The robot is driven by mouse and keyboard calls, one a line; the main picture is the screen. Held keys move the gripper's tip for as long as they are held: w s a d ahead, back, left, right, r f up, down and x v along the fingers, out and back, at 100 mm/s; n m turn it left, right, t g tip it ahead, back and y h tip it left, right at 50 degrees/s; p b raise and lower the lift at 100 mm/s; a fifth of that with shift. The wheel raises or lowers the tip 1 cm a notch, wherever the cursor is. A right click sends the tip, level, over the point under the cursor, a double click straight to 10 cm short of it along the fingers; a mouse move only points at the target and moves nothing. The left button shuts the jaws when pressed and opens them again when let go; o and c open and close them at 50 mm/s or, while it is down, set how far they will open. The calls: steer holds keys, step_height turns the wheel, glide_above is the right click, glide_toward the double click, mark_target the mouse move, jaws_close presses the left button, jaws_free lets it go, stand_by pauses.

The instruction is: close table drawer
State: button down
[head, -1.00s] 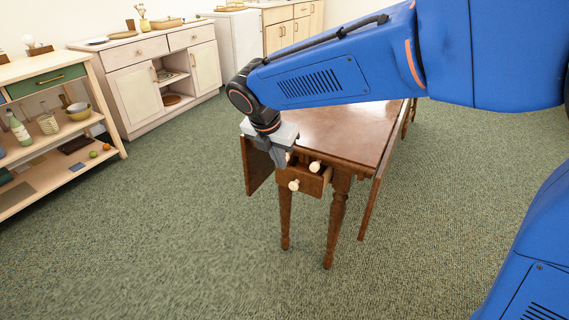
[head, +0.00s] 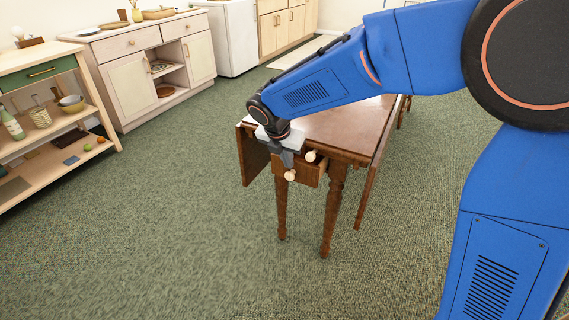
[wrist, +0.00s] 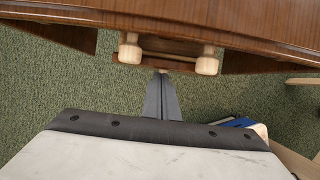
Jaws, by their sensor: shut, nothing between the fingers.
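The brown wooden table (head: 345,127) stands on the carpet, its near end facing me. Its drawer (head: 309,174) sticks out a little under the top; in the wrist view a narrow strip of the drawer (wrist: 165,67) shows below the table edge. A pale round knob (head: 290,176) is on the drawer front. My gripper (head: 287,163) is shut and empty, pointing down, close to the drawer front and knob. The wrist view shows its fingers (wrist: 162,96) just outside the drawer; contact cannot be told.
Drop leaves hang at both sides of the table, the left one (head: 252,158) near my gripper. A shelf unit (head: 60,120) with bowls and bottles stands at far left, a pale cabinet (head: 130,85) behind it. The carpet (head: 190,210) in front is clear.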

steer(key=shift+w, duration=0.2)
steer(key=shift+w+d, duration=0.3)
steer(key=shift+w, duration=0.4)
steer(key=shift+w+d, duration=0.35)
steer(key=shift+w, duration=0.35)
steer(key=shift+w+d, duration=0.3)
steer(key=shift+w, duration=0.4)
